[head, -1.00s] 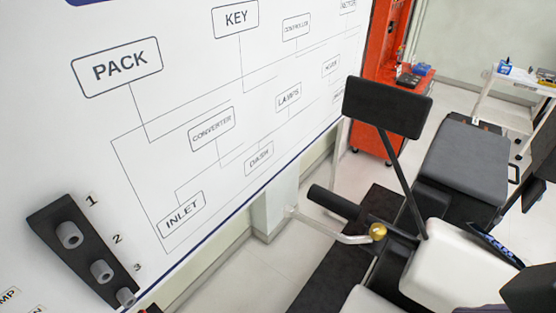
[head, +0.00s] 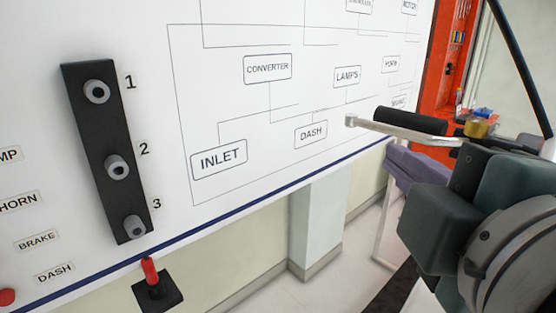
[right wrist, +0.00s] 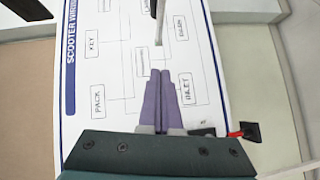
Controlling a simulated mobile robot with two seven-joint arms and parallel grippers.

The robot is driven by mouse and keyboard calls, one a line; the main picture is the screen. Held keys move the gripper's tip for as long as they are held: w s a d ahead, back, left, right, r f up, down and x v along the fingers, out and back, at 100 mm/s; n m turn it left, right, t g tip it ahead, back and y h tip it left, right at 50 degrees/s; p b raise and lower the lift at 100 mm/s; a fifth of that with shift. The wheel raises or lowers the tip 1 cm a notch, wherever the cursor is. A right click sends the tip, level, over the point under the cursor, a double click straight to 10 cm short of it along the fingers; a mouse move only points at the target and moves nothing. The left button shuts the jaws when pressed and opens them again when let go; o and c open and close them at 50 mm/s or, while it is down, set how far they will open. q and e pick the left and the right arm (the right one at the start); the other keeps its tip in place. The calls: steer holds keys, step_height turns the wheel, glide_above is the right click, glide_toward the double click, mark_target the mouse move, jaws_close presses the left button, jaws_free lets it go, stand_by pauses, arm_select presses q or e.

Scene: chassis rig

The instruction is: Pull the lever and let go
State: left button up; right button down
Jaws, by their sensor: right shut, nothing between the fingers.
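A pale metal lever (head: 400,130) with a rounded end juts left beside a black handlebar grip (head: 410,121), in front of the white wiring board. It also shows as a grey bar (right wrist: 160,22) at the top of the right wrist view. My right gripper (head: 393,160) has purple fingers below the lever in the head view. In the right wrist view its fingers (right wrist: 160,74) are pressed together and empty, with their tips apart from the bar in the picture. My left gripper is not in view.
A red-handled stick (head: 150,271) on a black plate sits below the board. A black strip (head: 106,135) with grey knobs numbered 1 to 3 is on the board (head: 235,200). A brass piece (head: 478,128) is near the grip. A red cabinet (head: 436,60) stands behind.

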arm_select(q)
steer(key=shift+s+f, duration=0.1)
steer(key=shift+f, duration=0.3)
arm_select(e)
steer(key=shift+a+n, duration=0.3)
steer(key=shift+w, duration=0.1)
steer(key=p, duration=0.1)
glide_toward(365, 125)
steer(key=w+a, duration=0.2)
steer(key=w, duration=0.1)
steer(key=w+d, duration=0.1)
steer(key=w+d+p, duration=0.1)
steer(key=shift+w+d+f, duration=0.15)
steer(key=shift+w+f, duration=0.15)
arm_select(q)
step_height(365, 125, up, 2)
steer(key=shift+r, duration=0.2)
arm_select(e)
steer(key=shift+d+f, duration=0.1)
